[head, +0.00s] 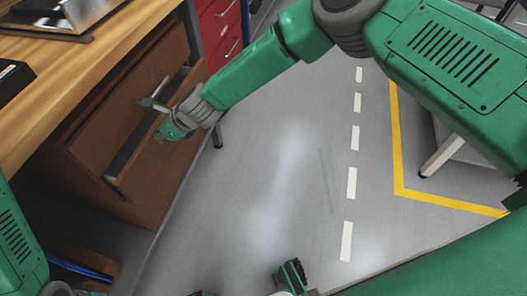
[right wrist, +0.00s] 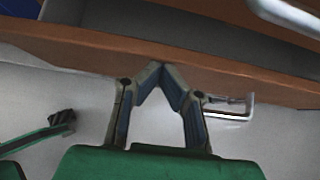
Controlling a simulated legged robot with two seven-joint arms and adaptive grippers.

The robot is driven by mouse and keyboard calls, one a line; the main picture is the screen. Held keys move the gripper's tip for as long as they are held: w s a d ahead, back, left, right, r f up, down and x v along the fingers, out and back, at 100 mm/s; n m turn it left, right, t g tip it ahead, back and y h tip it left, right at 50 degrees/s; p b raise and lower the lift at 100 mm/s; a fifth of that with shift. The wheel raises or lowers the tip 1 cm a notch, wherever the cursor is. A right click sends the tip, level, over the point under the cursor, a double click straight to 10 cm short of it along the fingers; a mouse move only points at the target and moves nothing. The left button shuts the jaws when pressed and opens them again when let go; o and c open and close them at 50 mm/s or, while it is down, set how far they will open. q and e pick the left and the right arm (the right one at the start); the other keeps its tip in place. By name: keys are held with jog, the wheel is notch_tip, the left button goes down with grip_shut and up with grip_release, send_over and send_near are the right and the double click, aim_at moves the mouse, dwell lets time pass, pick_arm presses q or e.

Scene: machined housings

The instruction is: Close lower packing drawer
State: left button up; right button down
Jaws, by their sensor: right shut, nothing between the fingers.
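The lower packing drawer (head: 163,172) is brown and stands pulled out of its cabinet, with a dark gap behind its front board. Its board (right wrist: 75,45) crosses the right wrist view, and a pale bar handle (right wrist: 236,115) shows below it. My right gripper (head: 163,132) is at the drawer's front; in the wrist view its fingertips (right wrist: 161,67) meet in a point, shut and empty, against or very close to the board. I cannot tell whether they touch. My left gripper is not seen.
The upper drawer (head: 130,85) has a metal handle (head: 152,90) just above my right gripper. A wooden worktop (head: 85,60) overhangs the cabinet. Red drawers (head: 222,30) stand behind. The grey floor (head: 270,170) to the right is clear.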

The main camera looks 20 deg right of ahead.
jog(key=w+a, duration=0.1)
jog(key=a, duration=0.2)
jog(key=w+a, duration=0.1)
jog(key=shift+w+a, duration=0.15)
jog(key=shift+w, duration=0.15)
jog(key=shift+w+a+r, duration=0.1)
jog(key=shift+w+r, duration=0.05)
jog(key=shift+w, duration=0.15)
